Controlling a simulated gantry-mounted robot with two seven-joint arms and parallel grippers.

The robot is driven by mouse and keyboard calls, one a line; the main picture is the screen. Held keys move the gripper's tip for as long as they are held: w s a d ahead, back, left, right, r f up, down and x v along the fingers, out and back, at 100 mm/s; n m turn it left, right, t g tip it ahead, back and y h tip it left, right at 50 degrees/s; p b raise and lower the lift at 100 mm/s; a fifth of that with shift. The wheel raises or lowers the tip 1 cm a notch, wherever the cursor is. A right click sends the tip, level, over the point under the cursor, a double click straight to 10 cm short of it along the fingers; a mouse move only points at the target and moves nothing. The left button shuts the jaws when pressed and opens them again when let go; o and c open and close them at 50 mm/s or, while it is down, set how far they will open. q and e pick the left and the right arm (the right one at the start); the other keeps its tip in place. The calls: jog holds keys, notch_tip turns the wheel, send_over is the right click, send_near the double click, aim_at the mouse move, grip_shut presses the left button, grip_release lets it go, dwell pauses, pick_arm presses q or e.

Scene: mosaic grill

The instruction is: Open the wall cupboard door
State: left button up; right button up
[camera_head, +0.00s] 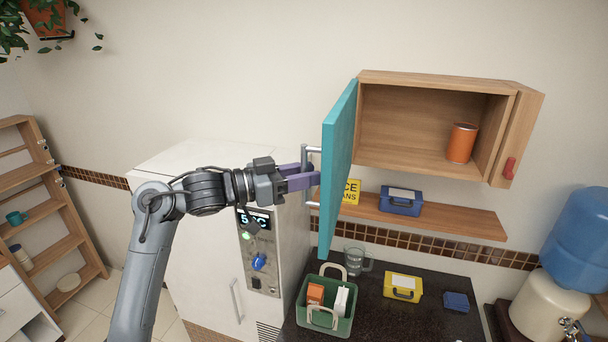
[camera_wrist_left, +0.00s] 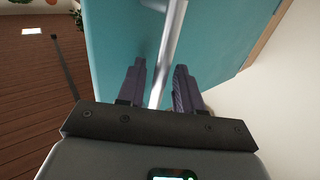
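The wall cupboard (camera_head: 430,118) is a wooden box on the wall, and its teal door (camera_head: 339,165) stands swung wide open on the left side. Inside the cupboard is an orange can (camera_head: 461,143). The door's metal bar handle (camera_head: 307,180) faces left. My left gripper (camera_head: 312,176) is at this handle. In the left wrist view the handle bar (camera_wrist_left: 168,50) runs between the two purple fingers (camera_wrist_left: 160,90), with small gaps showing on either side. Whether the fingers touch the bar is unclear. My right gripper is not in view.
The dark counter (camera_head: 380,325) carries a green basket (camera_head: 325,325), a glass mug (camera_head: 356,262) and a yellow box (camera_head: 403,287). A white refrigerator-like unit (camera_head: 205,260) stands under my left arm.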

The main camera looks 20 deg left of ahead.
pick_arm(q)
jog(key=b+v, duration=0.5)
jog(key=v, duration=0.5)
jog(key=shift+s+a, duration=0.3)
